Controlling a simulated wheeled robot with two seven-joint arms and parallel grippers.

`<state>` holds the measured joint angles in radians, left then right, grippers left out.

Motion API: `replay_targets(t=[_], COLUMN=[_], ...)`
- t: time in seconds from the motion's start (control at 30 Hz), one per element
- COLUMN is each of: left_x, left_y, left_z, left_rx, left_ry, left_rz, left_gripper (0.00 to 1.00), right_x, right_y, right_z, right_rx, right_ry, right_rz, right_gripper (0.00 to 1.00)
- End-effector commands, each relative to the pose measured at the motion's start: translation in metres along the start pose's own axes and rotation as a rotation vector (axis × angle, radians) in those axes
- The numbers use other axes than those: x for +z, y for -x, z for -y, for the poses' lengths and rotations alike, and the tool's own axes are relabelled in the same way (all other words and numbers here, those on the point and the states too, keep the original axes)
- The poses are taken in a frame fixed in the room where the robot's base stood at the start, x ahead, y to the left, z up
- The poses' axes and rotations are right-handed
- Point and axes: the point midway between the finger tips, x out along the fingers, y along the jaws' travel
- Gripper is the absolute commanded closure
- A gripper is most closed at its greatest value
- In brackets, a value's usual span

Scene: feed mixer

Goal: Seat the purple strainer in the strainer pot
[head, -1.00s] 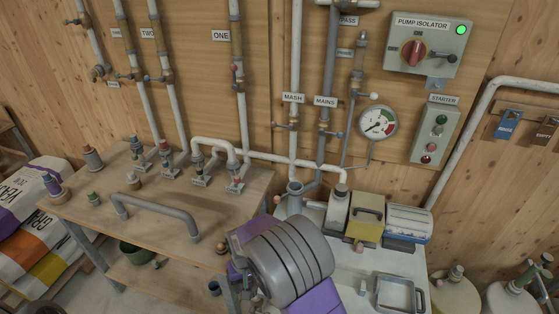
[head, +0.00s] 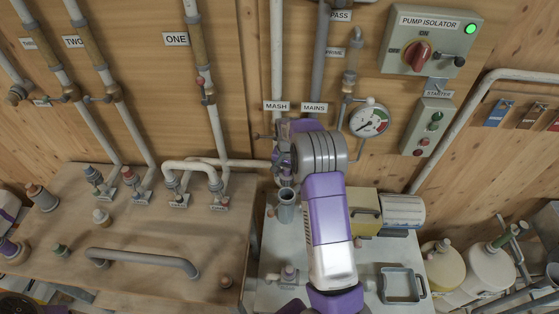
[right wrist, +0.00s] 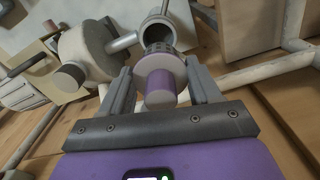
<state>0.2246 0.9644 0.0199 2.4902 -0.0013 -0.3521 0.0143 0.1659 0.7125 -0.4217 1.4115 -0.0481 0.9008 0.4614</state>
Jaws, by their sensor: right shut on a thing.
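My right gripper (right wrist: 160,72) is shut on the purple strainer (right wrist: 160,88), which shows in the right wrist view with a purple grip, a pale round flange and a dark perforated basket. The strainer pot (head: 287,208) is a grey open-topped cylinder on the white bench. In the right wrist view the pot (right wrist: 155,28) shows just beyond the basket, its mouth open. The basket appears apart from the mouth, but the exact gap is unclear. In the head view my right gripper (head: 283,150) is above the pot, and the strainer is mostly hidden. My left gripper is out of view.
A yellow box (head: 366,212) and a white cylinder (head: 403,211) stand right of the pot. Wall pipes and a pressure gauge (head: 369,120) are close behind. The wooden bench (head: 140,235) on the left carries valves, several fittings and a grey handle (head: 145,260).

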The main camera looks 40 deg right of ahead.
Motion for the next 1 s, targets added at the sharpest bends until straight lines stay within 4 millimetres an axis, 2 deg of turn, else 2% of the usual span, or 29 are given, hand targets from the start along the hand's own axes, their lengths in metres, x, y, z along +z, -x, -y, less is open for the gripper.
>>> replay_targets(t=[0.5,1.0], left_x=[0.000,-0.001], left_y=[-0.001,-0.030], left_z=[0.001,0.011], left_rx=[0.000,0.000], left_ry=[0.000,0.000], left_rz=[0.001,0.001], left_gripper=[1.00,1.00], right_x=[0.002,0.002], right_y=[0.000,-0.044], right_z=[-0.001,-0.001], right_rx=[0.000,0.000], right_ry=[-0.004,-0.003], right_rz=[-0.001,0.000], right_gripper=[0.73,0.73])
